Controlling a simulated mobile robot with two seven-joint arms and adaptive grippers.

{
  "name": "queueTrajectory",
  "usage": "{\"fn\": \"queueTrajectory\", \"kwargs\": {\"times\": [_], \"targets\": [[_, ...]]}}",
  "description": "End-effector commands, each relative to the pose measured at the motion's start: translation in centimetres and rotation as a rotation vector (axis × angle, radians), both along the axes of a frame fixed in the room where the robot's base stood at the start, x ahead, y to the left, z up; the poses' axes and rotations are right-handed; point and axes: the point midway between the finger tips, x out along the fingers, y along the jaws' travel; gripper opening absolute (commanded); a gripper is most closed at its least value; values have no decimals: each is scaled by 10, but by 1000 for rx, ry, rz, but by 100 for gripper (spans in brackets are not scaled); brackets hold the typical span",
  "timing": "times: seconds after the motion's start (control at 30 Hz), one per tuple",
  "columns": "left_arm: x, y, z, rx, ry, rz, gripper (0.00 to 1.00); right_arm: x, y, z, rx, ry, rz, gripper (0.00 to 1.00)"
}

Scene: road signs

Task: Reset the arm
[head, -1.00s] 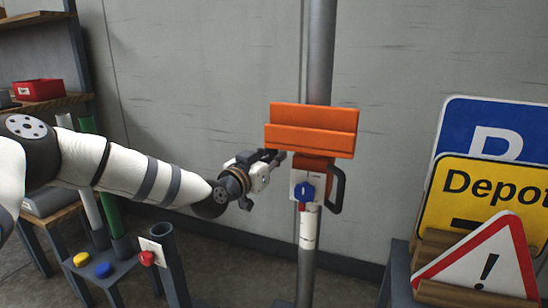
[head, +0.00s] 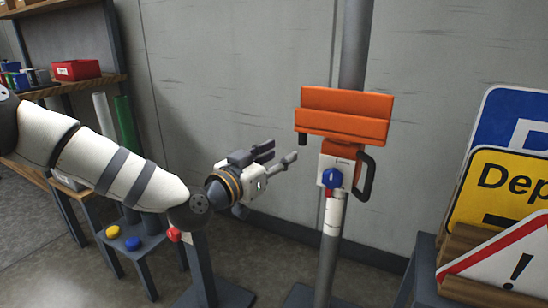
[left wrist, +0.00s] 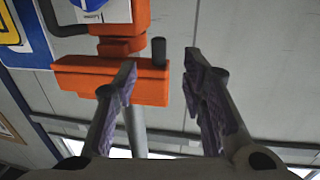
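My left gripper (head: 281,156) is open and empty in the head view, to the left of the orange clamp bracket (head: 345,115) on the grey pole (head: 356,50). A gap shows between its fingers and the bracket. In the left wrist view, the two fingers of my left gripper (left wrist: 160,82) are spread apart with nothing between them. The orange bracket (left wrist: 72,80) lies beyond the left finger there, with a dark knob (left wrist: 158,51) at its end. A blue knob (head: 332,178) and a dark handle (head: 366,177) sit below the bracket. My right gripper is out of view.
A rack at the right holds a blue sign (head: 507,108), a yellow "Depot" sign (head: 505,185) and a warning triangle (head: 510,262). At the left are a small table with yellow (head: 113,232) and blue (head: 132,243) buttons, and a red bin (head: 77,70) on a shelf.

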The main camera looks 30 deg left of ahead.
Motion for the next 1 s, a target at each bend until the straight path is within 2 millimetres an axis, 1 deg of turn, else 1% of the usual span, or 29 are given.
{"fn": "queueTrajectory", "kwargs": {"times": [0.03, 0.13, 0.57, 0.63, 0.67, 0.73, 0.77, 0.8, 0.87, 0.9, 0.97, 1.0], "targets": [[-7, 1, 1, 0, -1, 1, 38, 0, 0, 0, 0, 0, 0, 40], [-14, 2, 0, 0, 0, 0, 38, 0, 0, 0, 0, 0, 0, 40], [-15, 2, -1, 1, 2, -1, 38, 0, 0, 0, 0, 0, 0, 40], [-19, -5, -12, -3, 40, -15, 38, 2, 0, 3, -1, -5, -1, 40], [-23, -12, -21, -7, 75, -29, 38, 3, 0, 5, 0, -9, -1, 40], [-40, -33, -59, -24, 208, -71, 38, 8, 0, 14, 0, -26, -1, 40], [-53, -44, -80, -33, 285, -92, 38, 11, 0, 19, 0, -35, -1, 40], [-74, -58, -109, -45, 396, -116, 38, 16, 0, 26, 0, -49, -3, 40], [-113, -76, -150, -63, 569, -142, 38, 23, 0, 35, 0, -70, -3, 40], [-142, -84, -175, -72, 683, -152, 38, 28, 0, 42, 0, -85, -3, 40], [-192, -94, -206, -78, 854, -156, 38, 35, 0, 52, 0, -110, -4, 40], [-228, -98, -223, -80, 969, -152, 38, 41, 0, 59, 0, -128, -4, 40]]}}
